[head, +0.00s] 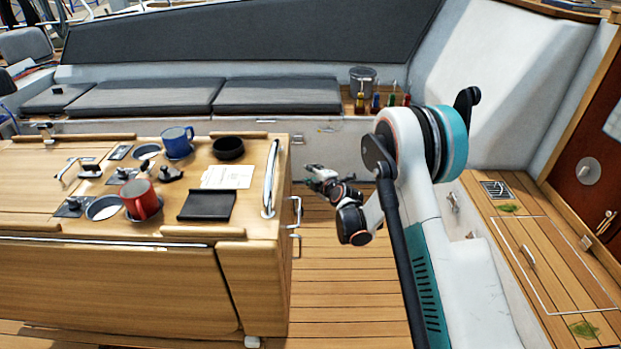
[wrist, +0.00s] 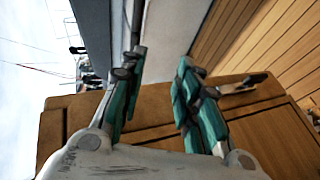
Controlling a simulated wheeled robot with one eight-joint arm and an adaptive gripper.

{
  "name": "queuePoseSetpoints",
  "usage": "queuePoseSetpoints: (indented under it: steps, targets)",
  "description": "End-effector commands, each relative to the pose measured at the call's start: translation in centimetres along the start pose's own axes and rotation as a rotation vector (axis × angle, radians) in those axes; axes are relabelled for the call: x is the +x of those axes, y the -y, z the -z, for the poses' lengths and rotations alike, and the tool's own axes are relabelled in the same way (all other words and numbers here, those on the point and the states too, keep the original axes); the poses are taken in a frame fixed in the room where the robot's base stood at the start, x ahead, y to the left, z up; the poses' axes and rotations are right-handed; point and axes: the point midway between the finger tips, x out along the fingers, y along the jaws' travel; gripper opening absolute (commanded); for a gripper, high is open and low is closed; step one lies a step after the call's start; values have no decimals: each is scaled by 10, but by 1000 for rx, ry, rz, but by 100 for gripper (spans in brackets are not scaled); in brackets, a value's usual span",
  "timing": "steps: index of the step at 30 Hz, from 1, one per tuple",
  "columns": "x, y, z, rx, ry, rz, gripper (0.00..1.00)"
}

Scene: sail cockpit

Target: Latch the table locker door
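The wooden cockpit table (head: 130,285) stands at the left of the head view. I cannot tell whether the locker door is fully closed or latched. My gripper (wrist: 160,65) is open and empty. In the head view my gripper (head: 318,174) is beyond and right of the table end.
A blue mug (head: 177,142), a red mug (head: 141,200) and a black bowl (head: 228,148) stand on the table top. A cushioned bench (head: 275,95) runs along the back. The wooden floor (head: 335,290) right of the table is clear apart from my arm.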

Motion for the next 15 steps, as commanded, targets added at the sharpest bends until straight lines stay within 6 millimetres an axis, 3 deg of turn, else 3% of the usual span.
queuePoseSetpoints:
  steps: [15]
  targets:
    - [-16,-29,-7,0,0,1,30]
